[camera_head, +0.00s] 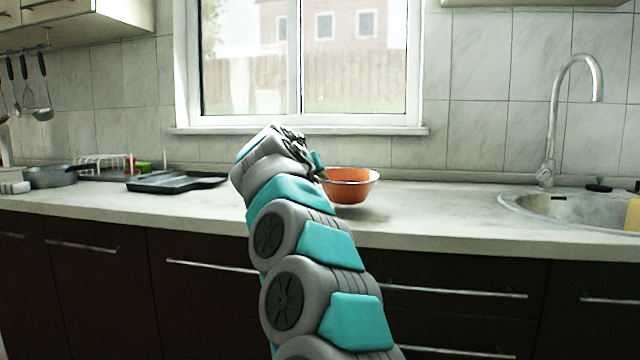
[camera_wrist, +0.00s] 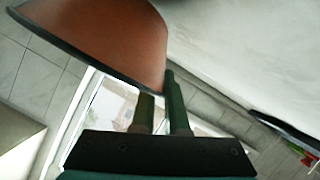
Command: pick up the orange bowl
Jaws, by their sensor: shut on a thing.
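The orange bowl (camera_head: 350,188) has a pale rim and is upright at the counter's middle, in front of the window. In the head view it looks slightly above the counter, with a shadow below it. My gripper (camera_head: 320,176) is at the bowl's left side, shut on its rim. In the wrist view the bowl (camera_wrist: 105,35) fills the upper left, its dark rim edge reaching the fingers. The two fingers of my gripper (camera_wrist: 160,95) are close together there. The exact contact is partly hidden in the head view.
The pale counter (camera_head: 450,215) is clear between the bowl and the sink (camera_head: 570,208) with its tall faucet (camera_head: 552,130) at the right. A dark pan (camera_head: 178,182) lies left of my arm. A grey pot (camera_head: 50,177) stands farther left. The window (camera_head: 300,70) is behind.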

